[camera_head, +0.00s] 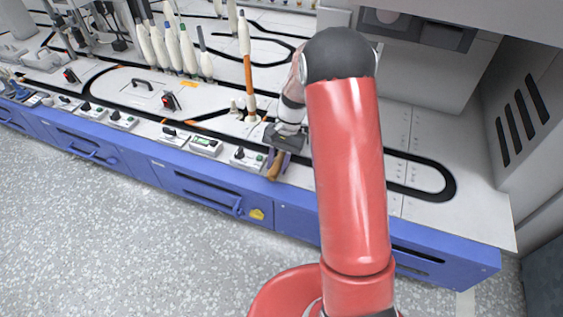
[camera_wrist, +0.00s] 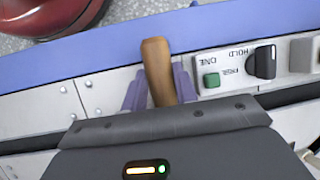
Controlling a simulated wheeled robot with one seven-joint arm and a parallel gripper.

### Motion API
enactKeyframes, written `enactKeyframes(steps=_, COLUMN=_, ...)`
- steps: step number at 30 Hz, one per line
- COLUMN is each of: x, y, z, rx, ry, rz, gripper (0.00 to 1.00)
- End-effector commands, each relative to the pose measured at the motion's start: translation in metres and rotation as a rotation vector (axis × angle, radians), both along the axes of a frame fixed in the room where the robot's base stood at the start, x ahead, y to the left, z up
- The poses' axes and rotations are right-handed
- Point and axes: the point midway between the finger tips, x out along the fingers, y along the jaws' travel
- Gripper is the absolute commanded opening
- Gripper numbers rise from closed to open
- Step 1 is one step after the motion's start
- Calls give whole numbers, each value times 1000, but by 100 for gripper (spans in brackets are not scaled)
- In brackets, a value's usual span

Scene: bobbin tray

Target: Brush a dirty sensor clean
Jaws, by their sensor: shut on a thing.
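My gripper (camera_head: 278,158) is over the front edge of the machine table, with its purple fingers pointing down. It is shut on a brown wooden handle (camera_head: 275,171), which looks like the brush's handle. In the wrist view the handle (camera_wrist: 156,62) stands out between the two purple fingers of the gripper (camera_wrist: 160,84), towards the blue front edge. The brush's bristles are hidden in both views. I cannot tell which part is the dirty sensor; small dark boxes with red fronts, such as this one (camera_head: 170,102), sit on the table.
The grey machine table (camera_head: 120,95) carries black curved tracks. Several white bobbins (camera_head: 188,50) hang at the back left. Control boxes with black knobs (camera_head: 206,145) line the front edge, above blue drawers (camera_head: 200,185). One box (camera_wrist: 240,68) lies close beside the fingers. The floor is clear.

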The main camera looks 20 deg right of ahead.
Motion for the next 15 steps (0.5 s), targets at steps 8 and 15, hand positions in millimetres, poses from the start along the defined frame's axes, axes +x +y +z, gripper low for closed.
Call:
enactKeyframes(steps=8, x=-9, y=-15, z=4, rx=0, ry=-2, rz=-4, gripper=6)
enactKeyframes(steps=15, x=-10, y=-15, z=6, rx=0, ry=-2, rz=-1, gripper=6)
